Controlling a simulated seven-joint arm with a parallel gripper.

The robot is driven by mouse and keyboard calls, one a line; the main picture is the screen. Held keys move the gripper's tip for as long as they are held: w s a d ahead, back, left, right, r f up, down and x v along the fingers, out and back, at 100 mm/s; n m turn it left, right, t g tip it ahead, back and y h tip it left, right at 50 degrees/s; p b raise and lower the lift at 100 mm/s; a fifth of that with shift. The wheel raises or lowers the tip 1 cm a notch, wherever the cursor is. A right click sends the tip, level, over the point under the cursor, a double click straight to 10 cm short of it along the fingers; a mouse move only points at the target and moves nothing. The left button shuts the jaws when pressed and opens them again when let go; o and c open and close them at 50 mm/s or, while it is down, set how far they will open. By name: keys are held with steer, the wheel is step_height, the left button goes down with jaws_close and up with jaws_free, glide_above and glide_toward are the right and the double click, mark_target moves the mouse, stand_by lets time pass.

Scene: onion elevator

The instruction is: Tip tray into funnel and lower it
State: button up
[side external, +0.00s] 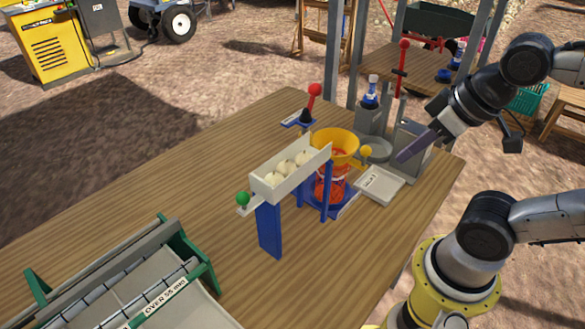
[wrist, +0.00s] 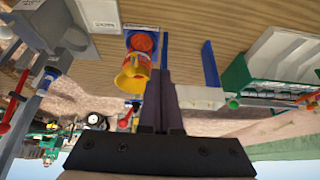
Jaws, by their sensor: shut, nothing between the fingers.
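The white tray (side external: 290,175) sits raised on blue posts, holding several pale onions (side external: 288,166). Its left end has a green knob (side external: 243,198); its right end meets the funnel. The orange-yellow funnel (side external: 337,144) stands above a red netted part (side external: 329,190) on a blue base. A yellow knob (side external: 365,151) sticks out right of the funnel. My gripper (side external: 404,155) is shut and empty, apart from the funnel, to its right. In the wrist view my gripper (wrist: 163,78) points toward the table, with the funnel (wrist: 133,70) left of the fingers and the tray (wrist: 200,97) right of them.
A red-knobbed lever (side external: 314,91) stands behind the funnel. A labelled white tray (side external: 381,185) and a grey box (side external: 413,140) are at right. A green-framed rack labelled over 55 mm (side external: 180,255) fills the front left. The table's (side external: 150,185) left middle is clear.

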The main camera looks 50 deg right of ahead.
steer(key=shift+o, duration=2.3)
steer(key=shift+s+r, duration=0.1)
steer(key=shift+s, duration=0.15)
steer(key=o, duration=0.4)
steer(key=w+r, duration=0.1)
steer(key=r, duration=0.1)
steer(key=w+r+n, duration=0.1)
steer(key=r, duration=0.1)
steer(key=w+r+n+g, duration=0.1)
steer(key=r, duration=0.1)
steer(key=shift+w+a+r, duration=0.1)
steer(key=shift+w+r, duration=0.05)
steer(key=shift+r, duration=0.2)
steer(key=shift+o, duration=0.2)
steer(key=w+a+r+n+g, duration=0.1)
steer(key=w+a+r+n, duration=0.35)
steer(key=w, duration=0.25)
steer(key=n+g+h, duration=0.1)
steer(key=n+g, duration=0.1)
steer(key=n, duration=0.3)
glide_above(243, 194)
steer(key=s+a, duration=0.2)
step_height(243, 194, down, 3)
steer(key=f, duration=0.4)
steer(key=w+d+f, duration=0.1)
steer(key=f, duration=0.8)
steer(key=shift+w+d+f, duration=0.1)
steer(key=shift+w+d, duration=0.3)
steer(key=shift+c, duration=0.2)
jaws_close()
